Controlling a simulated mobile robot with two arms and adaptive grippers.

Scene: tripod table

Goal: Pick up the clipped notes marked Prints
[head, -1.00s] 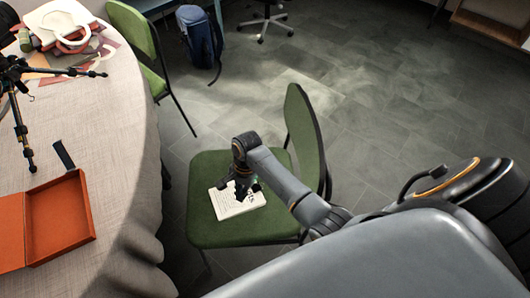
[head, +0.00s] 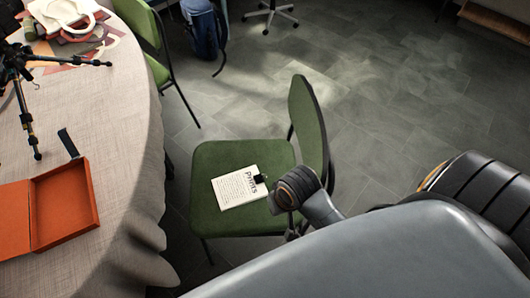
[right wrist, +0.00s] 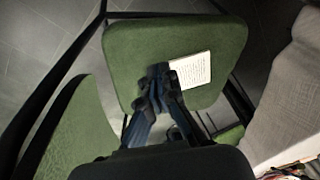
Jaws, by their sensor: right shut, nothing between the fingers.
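The clipped notes marked Prints (head: 238,190) lie flat on the green seat of a chair (head: 215,160). A black clip (head: 260,179) is on their right edge in the head view. The notes also show in the right wrist view (right wrist: 193,70), just right of my gripper's fingertips, with their left edge close to or behind the fingers. My right gripper (right wrist: 158,78) is shut and empty above the seat. In the head view its fingers are mostly hidden behind my wrist, right of the notes. My left gripper is in neither view.
The chair's backrest (head: 309,125) rises close to my right arm. A cloth-covered table (head: 110,150) at left holds an open orange box (head: 64,208) and a black tripod (head: 27,105). A second green chair (head: 158,65) and a blue backpack (head: 204,30) stand behind. The floor at right is clear.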

